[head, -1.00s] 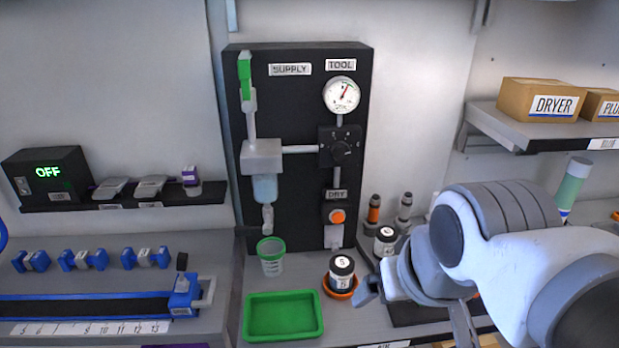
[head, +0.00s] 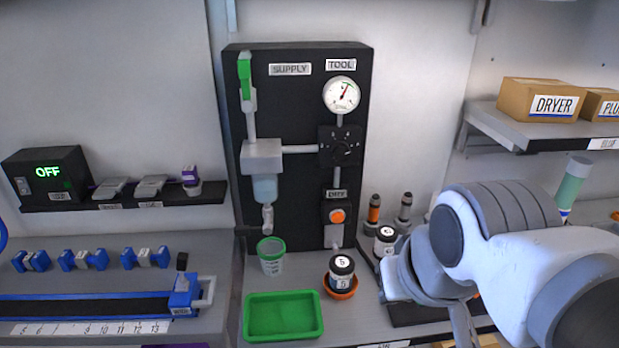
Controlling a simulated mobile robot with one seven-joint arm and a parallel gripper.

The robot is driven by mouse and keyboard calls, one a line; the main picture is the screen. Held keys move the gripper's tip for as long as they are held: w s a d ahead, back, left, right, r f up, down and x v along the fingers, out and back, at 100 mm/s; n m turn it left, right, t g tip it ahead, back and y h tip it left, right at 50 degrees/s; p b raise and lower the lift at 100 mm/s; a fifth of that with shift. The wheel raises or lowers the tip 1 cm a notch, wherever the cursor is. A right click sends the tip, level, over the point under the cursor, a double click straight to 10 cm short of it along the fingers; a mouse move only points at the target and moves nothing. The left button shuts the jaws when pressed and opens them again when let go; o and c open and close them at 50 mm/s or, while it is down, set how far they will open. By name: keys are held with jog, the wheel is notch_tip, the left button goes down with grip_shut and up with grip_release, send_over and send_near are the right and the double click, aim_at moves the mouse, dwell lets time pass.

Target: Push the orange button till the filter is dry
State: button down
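The orange button (head: 337,216) sits on a small grey box under a label that seems to read DRY, low on the black panel (head: 300,215). Nothing covers or touches it. A grey filter block (head: 262,157) with a pale bluish bowl (head: 265,188) hangs left of it; I cannot tell how much liquid is inside. My gripper (head: 384,292) barely shows at the left end of my arm, low and right of the button and apart from it. Its fingers are mostly hidden by my wrist, so I cannot tell their opening.
A clear cup with a green rim (head: 271,257) stands under the bowl. A green tray (head: 284,327) and a black jar (head: 341,275) in an orange dish (head: 341,293) stand in front of the panel. Another jar (head: 386,240) stands close to my arm.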

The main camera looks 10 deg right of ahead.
aim_at(338, 218)
dwell(0.9)
jog(key=w+d+f+n+t+h+p, duration=0.1)
jog(key=w+d+f+n+p, duration=0.15)
jog(key=w+n, duration=0.45)
jog(key=w+d+f+n+t+h+p, duration=0.15)
jog(key=w+d+n, duration=0.3)
jog(key=w, duration=0.45)
jog(key=w+a+f+n+y+p, duration=0.3)
jog(key=w+a+f+n+y, duration=0.2)
jog(key=f+n, duration=0.5)
jog(key=a+n+t+y, duration=0.1)
jog(key=n, duration=0.2)
jog(key=shift+w+a, duration=0.15)
jog(key=shift+w, duration=0.15)
jog(key=shift+w+n, duration=0.1)
jog(key=shift+n, duration=0.15)
jog(key=w+p, duration=0.2)
jog(key=w, duration=0.5)
jog(key=shift+w, duration=0.8)
